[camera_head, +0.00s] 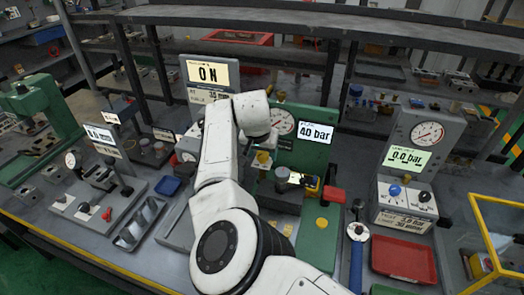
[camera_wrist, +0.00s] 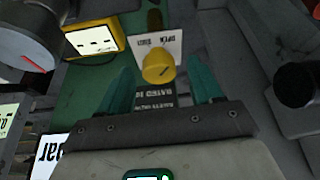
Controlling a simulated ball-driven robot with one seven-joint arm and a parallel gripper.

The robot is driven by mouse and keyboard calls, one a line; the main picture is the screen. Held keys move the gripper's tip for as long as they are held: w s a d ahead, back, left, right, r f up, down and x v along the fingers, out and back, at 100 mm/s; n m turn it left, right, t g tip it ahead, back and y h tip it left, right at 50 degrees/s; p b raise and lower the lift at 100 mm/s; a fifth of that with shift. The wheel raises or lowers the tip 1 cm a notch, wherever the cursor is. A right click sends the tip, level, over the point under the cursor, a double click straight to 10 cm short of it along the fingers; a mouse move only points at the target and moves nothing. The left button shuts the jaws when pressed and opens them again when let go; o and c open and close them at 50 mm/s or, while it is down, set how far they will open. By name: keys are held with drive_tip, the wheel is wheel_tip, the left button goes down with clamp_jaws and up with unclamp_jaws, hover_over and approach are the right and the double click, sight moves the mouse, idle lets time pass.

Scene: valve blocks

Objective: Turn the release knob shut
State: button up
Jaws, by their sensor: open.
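In the wrist view a yellow knob (camera_wrist: 158,67) stands in front of a white card (camera_wrist: 170,45) marked OPEN and SHUT. Which mark the knob points to is not clear. My gripper (camera_wrist: 158,74) is open, with one teal finger on each side of the knob in the picture and a visible gap to both. How far the fingertips are from it in depth cannot be told. In the head view my white arm hides the gripper. There a green valve block (camera_head: 318,165) carries a gauge (camera_head: 282,122), a 40 bar display (camera_head: 315,131) and a yellow knob (camera_head: 263,157).
A yellow-framed meter (camera_wrist: 92,40) and a gauge (camera_wrist: 40,50) sit left of the fingers, and a dark round knob (camera_wrist: 296,85) sits right. In the head view a 0.0 bar block (camera_head: 405,165) and a red tray (camera_head: 403,260) stand to the right.

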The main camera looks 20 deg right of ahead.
drive_tip(key=c, duration=1.1)
drive_tip(key=shift+o, duration=0.2)
